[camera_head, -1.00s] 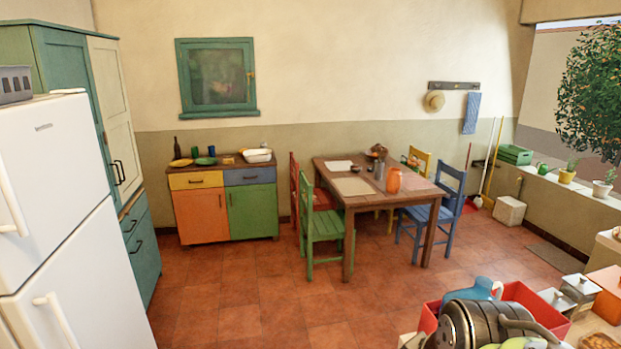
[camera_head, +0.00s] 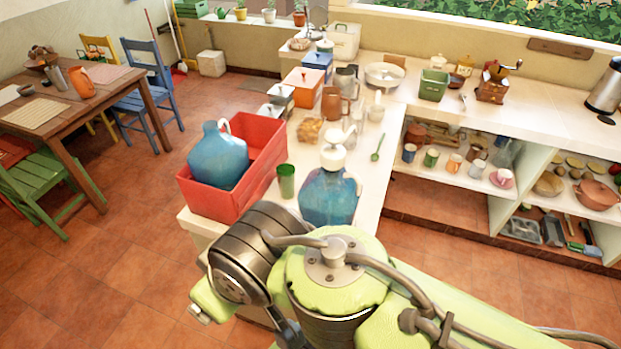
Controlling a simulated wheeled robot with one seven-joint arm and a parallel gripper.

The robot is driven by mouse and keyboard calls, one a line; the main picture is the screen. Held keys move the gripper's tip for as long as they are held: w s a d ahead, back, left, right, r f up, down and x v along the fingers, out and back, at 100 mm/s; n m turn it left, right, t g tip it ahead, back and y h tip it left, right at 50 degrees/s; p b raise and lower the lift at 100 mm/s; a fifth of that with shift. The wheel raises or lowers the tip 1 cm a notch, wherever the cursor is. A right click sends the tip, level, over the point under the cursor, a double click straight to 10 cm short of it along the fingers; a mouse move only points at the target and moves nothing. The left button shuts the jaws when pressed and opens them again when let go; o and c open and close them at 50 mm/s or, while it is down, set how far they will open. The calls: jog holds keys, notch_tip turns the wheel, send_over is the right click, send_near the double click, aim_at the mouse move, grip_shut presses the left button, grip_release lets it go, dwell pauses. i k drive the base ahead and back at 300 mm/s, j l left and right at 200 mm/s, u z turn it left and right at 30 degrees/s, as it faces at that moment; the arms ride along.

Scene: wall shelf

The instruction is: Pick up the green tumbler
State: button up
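A green tumbler (camera_head: 286,180) stands upright on the white counter, between the red crate (camera_head: 222,206) and a large blue jug (camera_head: 329,194) with a white top. It looks like dark green glass, and nothing covers its visible side. Another green cup (camera_head: 431,157) stands on the shelf under the counter. My arm, light green with dark metal joints, fills the bottom of the view in front of the tumbler and jug. I cannot make out any gripper fingers.
An orange canister (camera_head: 303,87), a brown mug (camera_head: 335,104) and a green spoon (camera_head: 378,147) are on the counter. The dining table (camera_head: 60,110) and chairs stand at left. Tiled floor is open between.

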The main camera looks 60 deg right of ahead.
aim_at(285, 172)
jog(key=z, duration=1.55)
jog(key=k+l+u, duration=0.15)
jog(key=l+u, duration=0.15)
jog(key=k+l+u, duration=0.2)
jog(key=l+u, duration=0.55)
jog(key=k+l+u, duration=0.1)
jog(key=l+u, duration=0.25)
jog(key=l, duration=0.15)
jog(key=k+l+u, duration=0.15)
jog(key=l+u, duration=0.25)
jog(key=k+l+u, duration=0.2)
jog(key=l+u, duration=0.15)
jog(key=k+l+u, duration=0.25)
jog(key=l+u, duration=0.15)
jog(key=k+l+u, duration=0.45)
jog(key=l+u, duration=0.25)
jog(key=k+l+u, duration=0.15)
jog(key=l+u, duration=0.2)
jog(key=l, duration=0.15)
jog(key=k+l+u, duration=0.2)
jog(key=l+u, duration=0.15)
jog(key=i+l, duration=0.15)
jog(key=l, duration=0.2)
jog(key=i+l+u, duration=0.1)
jog(key=l, duration=0.25)
